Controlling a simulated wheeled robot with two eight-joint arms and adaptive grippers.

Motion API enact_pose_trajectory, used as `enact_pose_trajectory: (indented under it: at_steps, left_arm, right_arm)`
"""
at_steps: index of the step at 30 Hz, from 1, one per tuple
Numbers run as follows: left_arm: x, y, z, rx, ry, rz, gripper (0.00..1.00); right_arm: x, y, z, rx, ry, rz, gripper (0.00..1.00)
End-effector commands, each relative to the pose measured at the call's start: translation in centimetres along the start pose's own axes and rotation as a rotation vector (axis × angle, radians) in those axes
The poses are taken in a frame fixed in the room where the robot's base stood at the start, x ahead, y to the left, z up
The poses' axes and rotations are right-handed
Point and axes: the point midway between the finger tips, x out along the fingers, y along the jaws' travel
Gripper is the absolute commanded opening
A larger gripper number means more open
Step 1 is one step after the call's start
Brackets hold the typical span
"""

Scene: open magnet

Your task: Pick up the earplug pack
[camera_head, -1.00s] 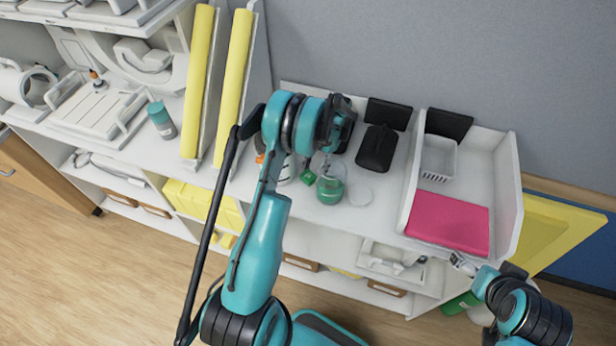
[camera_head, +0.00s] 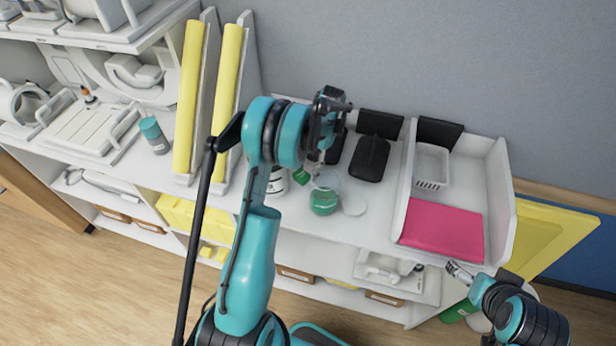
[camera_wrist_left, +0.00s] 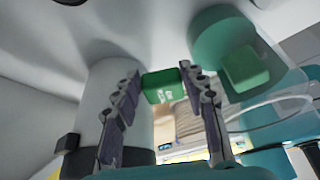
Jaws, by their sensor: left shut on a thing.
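The earplug pack is a small green block (camera_head: 301,175) with pale print, left of the clear jar in the head view. In the left wrist view the pack (camera_wrist_left: 161,87) sits between the two fingertips of my left gripper (camera_wrist_left: 160,80), which is shut on it. It appears held above the shelf top. In the head view my left arm hides most of the gripper. My right gripper (camera_head: 460,272) is in front of the shelf at the lower right, away from the pack; its finger state is unclear.
A clear jar with green contents (camera_head: 323,201) stands close beside the pack. A white container (camera_head: 277,183) is partly behind my left arm. A black case (camera_head: 370,157) lies behind. A white tray (camera_head: 404,205) with a pink pad (camera_head: 442,230) is at the right.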

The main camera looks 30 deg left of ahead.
Motion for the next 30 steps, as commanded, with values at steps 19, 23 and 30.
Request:
enact_pose_trajectory:
  at_steps: [19,23,30]
  left_arm:
    - [-14.9,0.0,-6.2,0.000,0.000,0.000,0.24]
    - [-17.2,0.0,-7.2,0.000,0.000,0.000,0.24]
    - [-19.3,0.0,-8.0,0.000,0.000,0.000,0.24]
  right_arm:
    - [-0.1,0.0,-0.1,0.000,0.000,0.000,0.90]
    - [-0.2,0.0,-0.1,0.000,0.000,0.000,0.90]
    - [-0.2,0.0,-0.2,0.000,0.000,0.000,0.90]
